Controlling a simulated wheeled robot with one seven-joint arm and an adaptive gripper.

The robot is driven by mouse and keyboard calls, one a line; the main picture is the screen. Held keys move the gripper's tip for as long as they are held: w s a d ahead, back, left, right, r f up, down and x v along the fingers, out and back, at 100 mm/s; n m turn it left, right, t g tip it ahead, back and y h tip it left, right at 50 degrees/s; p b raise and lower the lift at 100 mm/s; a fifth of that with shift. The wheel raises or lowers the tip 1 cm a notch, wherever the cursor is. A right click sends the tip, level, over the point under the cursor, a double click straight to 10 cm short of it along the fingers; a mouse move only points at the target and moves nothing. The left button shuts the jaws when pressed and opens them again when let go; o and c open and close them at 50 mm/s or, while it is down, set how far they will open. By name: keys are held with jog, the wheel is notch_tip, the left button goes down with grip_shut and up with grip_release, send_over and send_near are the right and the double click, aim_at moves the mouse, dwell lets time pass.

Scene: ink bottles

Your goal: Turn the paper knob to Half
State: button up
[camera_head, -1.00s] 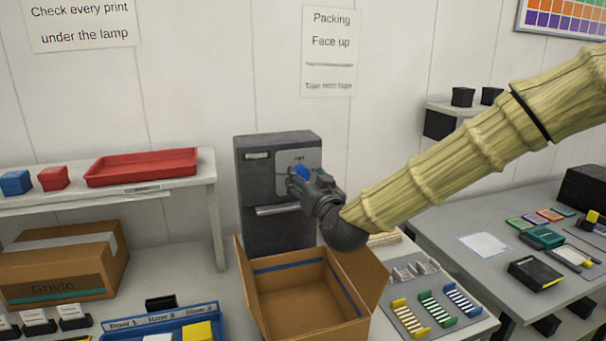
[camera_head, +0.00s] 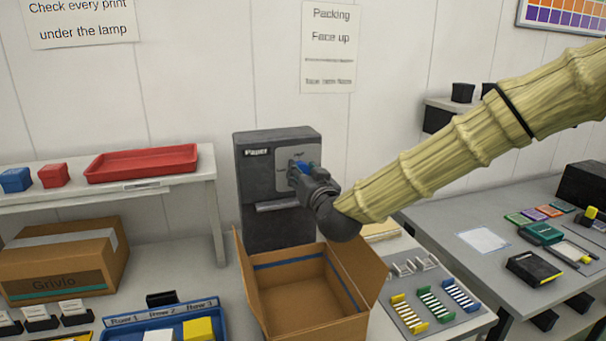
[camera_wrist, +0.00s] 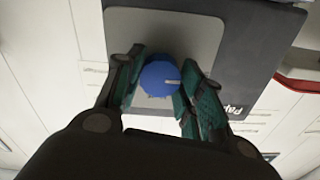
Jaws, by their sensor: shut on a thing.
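The paper knob is a round blue dial (camera_head: 303,165) on the light grey plate of a dark machine (camera_head: 262,225) labelled "Paper". In the wrist view the knob (camera_wrist: 158,79) sits between my two teal-padded fingers, with a short white mark on its right side, toward the label. My gripper (camera_wrist: 160,84) is shut on the knob; it also shows at the machine's front in the head view (camera_head: 300,172). The small setting words on the plate are too small or covered to read, so I cannot tell which setting the mark meets.
An open cardboard box (camera_head: 305,290) stands below my gripper, in front of the machine. A shelf with a red tray (camera_head: 142,163) is at left. A rack of coloured strips (camera_head: 435,305) lies at right, and a grey table (camera_head: 465,215) stands beyond it.

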jog(key=shift+f+m+b, duration=0.1)
jog(key=shift+m+b, duration=6.25)
jog(key=shift+m, duration=2.55)
jog(key=o, duration=1)
jog(key=shift+d, duration=0.1)
